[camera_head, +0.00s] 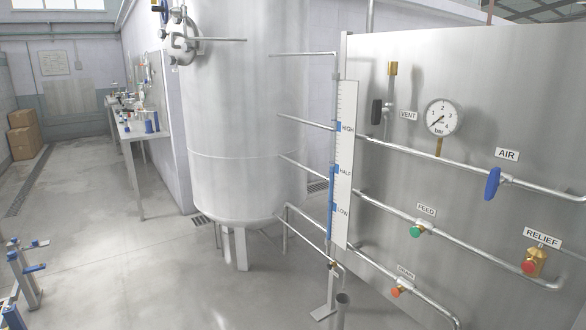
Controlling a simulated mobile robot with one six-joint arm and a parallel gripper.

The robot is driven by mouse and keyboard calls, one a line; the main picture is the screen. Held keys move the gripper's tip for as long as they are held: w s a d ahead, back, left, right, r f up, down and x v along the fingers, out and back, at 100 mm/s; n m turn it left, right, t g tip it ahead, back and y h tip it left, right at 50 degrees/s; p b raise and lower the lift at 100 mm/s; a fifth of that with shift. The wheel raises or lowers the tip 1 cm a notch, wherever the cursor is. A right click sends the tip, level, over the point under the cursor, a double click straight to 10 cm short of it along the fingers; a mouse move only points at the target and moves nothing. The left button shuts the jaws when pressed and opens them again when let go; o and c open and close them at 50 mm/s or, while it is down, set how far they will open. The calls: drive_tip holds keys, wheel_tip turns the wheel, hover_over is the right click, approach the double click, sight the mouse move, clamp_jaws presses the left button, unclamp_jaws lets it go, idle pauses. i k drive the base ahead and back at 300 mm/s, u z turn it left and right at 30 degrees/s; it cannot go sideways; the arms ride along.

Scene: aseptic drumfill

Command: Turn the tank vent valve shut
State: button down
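The tank vent valve has a black handle (377,112) at the upper left of the steel panel, beside the VENT label (408,115). The handle stands upright, roughly in line with the short vertical vent pipe, which has a brass fitting (392,68) on top. The large steel tank (235,130) stands to the left of the panel. My gripper is not in this view, so its state does not show.
A pressure gauge (443,118) and blue AIR handle (492,184) are right of the vent. Green FEED (416,231), orange DRAIN (397,292) and red RELIEF (529,267) knobs sit lower. A level scale (343,165) stands at the panel's left edge.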

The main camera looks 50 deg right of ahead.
sight(377, 111)
drive_tip(key=z, duration=4.65)
drive_tip(key=i, duration=0.1)
drive_tip(key=u, duration=2.85)
drive_tip(key=k, duration=0.95)
drive_tip(key=u, duration=0.15)
drive_tip(key=i, duration=0.7)
drive_tip(key=z, duration=0.05)
